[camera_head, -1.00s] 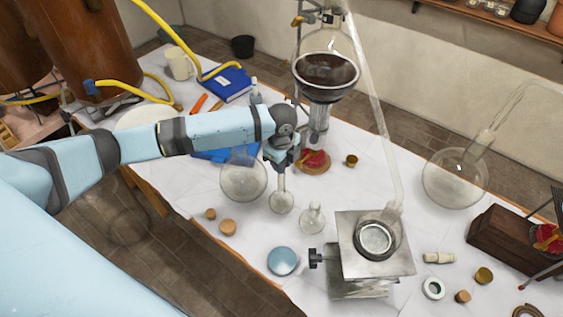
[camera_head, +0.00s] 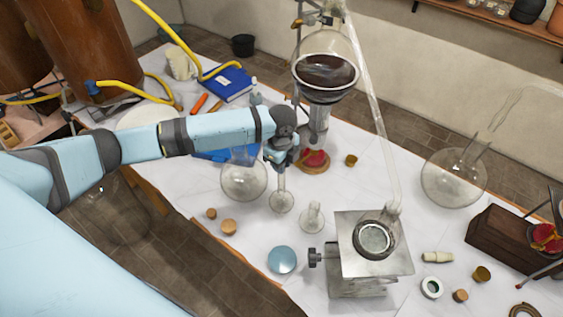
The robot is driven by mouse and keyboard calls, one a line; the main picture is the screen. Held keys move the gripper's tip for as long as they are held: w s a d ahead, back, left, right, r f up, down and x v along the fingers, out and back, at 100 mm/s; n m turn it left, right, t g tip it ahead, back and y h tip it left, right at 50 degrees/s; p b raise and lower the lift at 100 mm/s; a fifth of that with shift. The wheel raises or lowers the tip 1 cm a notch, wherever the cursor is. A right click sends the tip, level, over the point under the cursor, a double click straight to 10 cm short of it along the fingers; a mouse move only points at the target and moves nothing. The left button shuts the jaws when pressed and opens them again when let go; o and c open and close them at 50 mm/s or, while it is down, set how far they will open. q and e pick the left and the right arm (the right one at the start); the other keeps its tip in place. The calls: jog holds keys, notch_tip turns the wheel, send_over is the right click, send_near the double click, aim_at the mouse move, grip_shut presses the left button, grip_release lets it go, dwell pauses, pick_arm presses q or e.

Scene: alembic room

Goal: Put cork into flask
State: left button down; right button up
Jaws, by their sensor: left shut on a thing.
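My left gripper (camera_head: 280,167) points down at the top of a small round flask with a thin neck (camera_head: 281,201), which stands upright on the white-covered table. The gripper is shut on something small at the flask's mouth. The fingers hide it, so I cannot tell whether it is a cork or the neck itself. Loose corks lie nearby: a small one (camera_head: 211,214) and a larger one (camera_head: 228,227) at the left table edge. Another cork (camera_head: 460,295) lies at the lower right. My right gripper is not in view.
A larger round flask (camera_head: 243,180) stands close left of the gripper, and a small flask (camera_head: 312,217) to its right. A distillation stand with a dark bowl (camera_head: 326,74) rises just behind. A metal burner stand (camera_head: 372,254) is at front right. Bare tabletop lies between.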

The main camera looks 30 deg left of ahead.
pick_arm(q)
jog(key=shift+f+p, duration=0.2)
jog(key=shift+p, duration=0.45)
dwell(1.1)
jog(key=shift+f, duration=0.35)
dwell(1.1)
jog(key=c, duration=0.6)
grip_release()
jog(key=shift+o, duration=0.2)
jog(key=shift+r, duration=0.1)
jog(key=shift+r+p, duration=0.7)
jog(key=shift+r, duration=2.75)
